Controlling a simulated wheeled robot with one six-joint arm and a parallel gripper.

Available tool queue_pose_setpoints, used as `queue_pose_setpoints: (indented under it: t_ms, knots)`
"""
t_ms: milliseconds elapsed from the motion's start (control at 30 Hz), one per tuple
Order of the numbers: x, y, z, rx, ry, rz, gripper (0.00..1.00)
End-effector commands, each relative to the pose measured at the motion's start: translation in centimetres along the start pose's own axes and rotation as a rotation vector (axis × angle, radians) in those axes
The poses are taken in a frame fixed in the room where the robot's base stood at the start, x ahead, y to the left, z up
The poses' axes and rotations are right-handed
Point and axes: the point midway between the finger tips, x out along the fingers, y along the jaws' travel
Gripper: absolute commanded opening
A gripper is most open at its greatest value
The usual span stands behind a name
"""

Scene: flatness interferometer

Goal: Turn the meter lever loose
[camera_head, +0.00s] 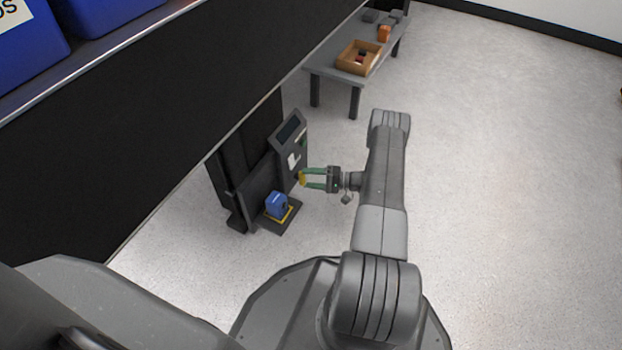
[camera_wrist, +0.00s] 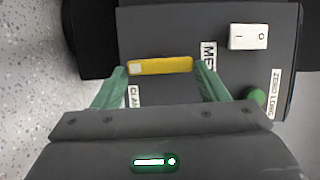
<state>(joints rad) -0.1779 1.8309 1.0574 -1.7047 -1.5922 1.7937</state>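The yellow lever (camera_wrist: 160,66), a short bar with a pale patch at one end, is on the dark instrument panel (camera_wrist: 160,25) in the wrist view. A partly hidden label beginning "ME" (camera_wrist: 208,55) is beside it. My gripper (camera_wrist: 161,75) is spread wide, with one green finger beside each end of the lever. I cannot tell whether the fingertips touch it. In the head view my gripper (camera_head: 303,179) reaches left to the instrument, and the lever shows as a small yellow spot at the fingertips.
The panel also has a white rocker switch (camera_wrist: 249,37), a green knob (camera_wrist: 257,97) by a "ZERO LOCK" label, and a partly hidden "CLA…" label. A blue block (camera_head: 276,205) is low on the instrument. A grey bench (camera_head: 335,72) holds a wooden tray. Floor at right is clear.

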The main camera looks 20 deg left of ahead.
Motion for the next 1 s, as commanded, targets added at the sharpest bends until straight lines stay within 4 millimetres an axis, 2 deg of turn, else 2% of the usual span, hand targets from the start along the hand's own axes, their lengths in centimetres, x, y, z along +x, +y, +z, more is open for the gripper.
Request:
queue_pose_setpoints:
  t_ms: [33,100,467,667,1000]
  knots:
    - [0.0,0.0,-0.1,-0.001,0.001,0.001,0.77]
    - [0.0,0.0,0.0,-0.001,0.001,0.0,0.87]
    - [-0.6,-0.1,0.0,-0.001,0.001,-0.001,0.87]
    - [-3.9,-0.2,-0.1,-0.002,0.005,-0.001,0.87]
    - [-11.3,-0.1,0.0,-0.002,0.004,0.0,0.87]
